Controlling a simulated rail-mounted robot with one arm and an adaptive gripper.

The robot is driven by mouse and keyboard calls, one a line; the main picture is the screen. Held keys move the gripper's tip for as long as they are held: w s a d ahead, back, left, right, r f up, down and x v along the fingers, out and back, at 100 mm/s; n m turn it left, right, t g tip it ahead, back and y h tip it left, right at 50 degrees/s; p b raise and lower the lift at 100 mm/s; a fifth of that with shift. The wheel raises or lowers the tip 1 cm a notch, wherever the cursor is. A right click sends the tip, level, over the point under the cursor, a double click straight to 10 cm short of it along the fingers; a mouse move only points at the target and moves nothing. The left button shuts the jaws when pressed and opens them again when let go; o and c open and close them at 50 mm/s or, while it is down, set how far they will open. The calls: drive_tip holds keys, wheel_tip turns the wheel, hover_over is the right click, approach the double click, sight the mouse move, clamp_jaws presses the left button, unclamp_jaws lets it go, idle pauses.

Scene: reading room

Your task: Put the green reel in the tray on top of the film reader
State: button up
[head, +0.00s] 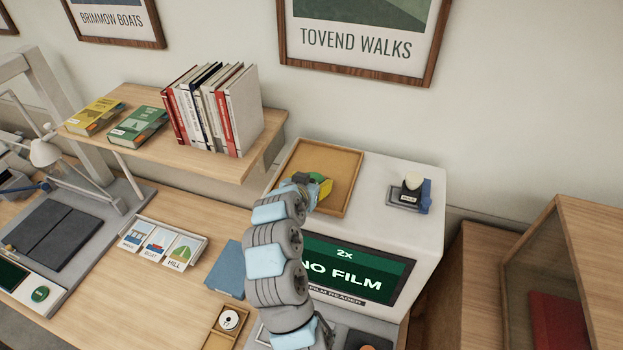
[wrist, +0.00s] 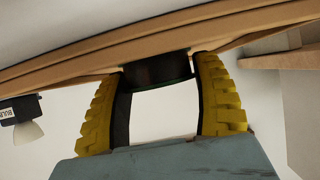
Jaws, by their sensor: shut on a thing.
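The tray (head: 305,160), brown with a low rim, lies on the white film reader (head: 418,170). The tray's rim (wrist: 60,75) runs just behind the fingertips there. I cannot tell whether the reel touches the tray floor. In the head view the reel is mostly hidden by the gripper.
A wooden shelf with books (head: 215,110) is close at the left. The reader's screen (head: 355,270) reads "NO FILM". A small wooden box with a white reel (head: 228,320) lies below on the desk.

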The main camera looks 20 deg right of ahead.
drive_tip(key=shift+f, duration=0.15)
drive_tip(key=o, duration=1.2)
